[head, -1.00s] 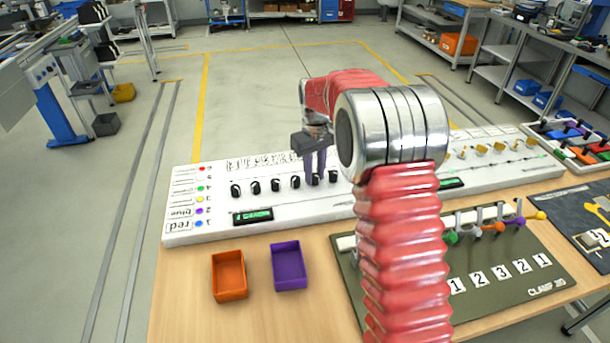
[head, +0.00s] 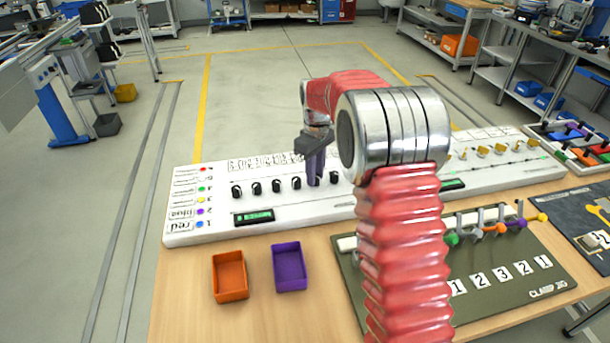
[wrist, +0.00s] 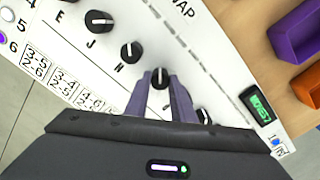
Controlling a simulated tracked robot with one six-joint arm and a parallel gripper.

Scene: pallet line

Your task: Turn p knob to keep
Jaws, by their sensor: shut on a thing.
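A long white panel (head: 203,230) with a row of black knobs lies on the wooden table. My gripper (head: 315,182) points down at this row in the head view. In the wrist view, my gripper (wrist: 161,80) has its two purple fingers shut on a black knob (wrist: 160,73) with a white pointer line. This knob follows those marked J and N in the row. Its own letter is hidden behind the fingers, so I cannot read whether it is p. Another black knob (wrist: 203,115) is partly hidden by the right finger.
A green display (head: 254,216) is set in the panel near the knobs. An orange bin (head: 230,290) and a purple bin (head: 290,281) stand on the table in front. A clamp jig board (head: 480,305) with levers lies to the right. My arm hides part of the panel.

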